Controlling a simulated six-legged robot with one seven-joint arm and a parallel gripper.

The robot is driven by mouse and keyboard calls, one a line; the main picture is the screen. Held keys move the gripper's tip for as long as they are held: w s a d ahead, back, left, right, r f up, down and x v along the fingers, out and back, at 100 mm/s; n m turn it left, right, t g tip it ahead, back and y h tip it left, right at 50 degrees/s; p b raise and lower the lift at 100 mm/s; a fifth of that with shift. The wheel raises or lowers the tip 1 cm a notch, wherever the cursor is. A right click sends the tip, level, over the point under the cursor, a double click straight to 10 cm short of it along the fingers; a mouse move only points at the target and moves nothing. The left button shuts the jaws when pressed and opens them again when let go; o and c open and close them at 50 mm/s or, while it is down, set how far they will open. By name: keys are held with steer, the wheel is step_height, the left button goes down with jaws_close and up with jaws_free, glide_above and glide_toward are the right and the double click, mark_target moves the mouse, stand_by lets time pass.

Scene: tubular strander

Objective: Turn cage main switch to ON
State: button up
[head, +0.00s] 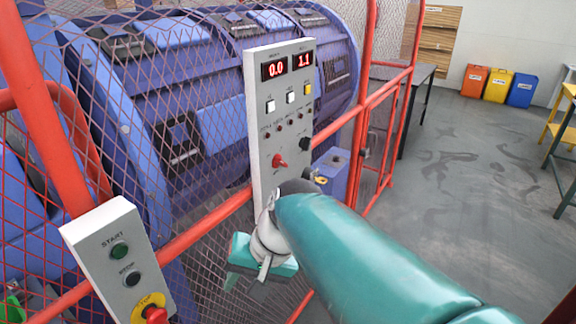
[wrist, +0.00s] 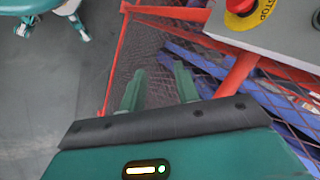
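A tall light-grey control panel (head: 258,120) stands at the cage fence in the head view. It has red displays reading 0.0 and 1.1, small push buttons and lamps. A red rotary switch (head: 279,161) sits on its lower part, with a black knob (head: 304,144) to its right. The labels are too small to read, so I cannot tell which is the cage main switch. My gripper shows in the wrist view (wrist: 160,88) with its two teal fingers apart and nothing between them. In the head view its teal hand is below the red switch, apart from it.
A START/STOP box (head: 120,262) with a red emergency button (head: 155,314) is at lower left; this button also shows in the wrist view (wrist: 240,6). Red cage rails and mesh (head: 205,222) run behind my gripper. Open floor (head: 450,190) lies to the right.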

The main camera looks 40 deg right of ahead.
steer(key=w+d+m+t+y, duration=0.1)
steer(key=w+d+m+y, duration=0.2)
steer(key=m, duration=0.1)
steer(key=m+t, duration=1.2)
steer(key=m, duration=0.1)
glide_toward(284, 164)
steer(key=shift+h, duration=0.4)
steer(key=x, duration=0.8)
steer(key=shift+w+a+r, duration=0.1)
steer(key=shift+w+a, duration=0.1)
jaws_close()
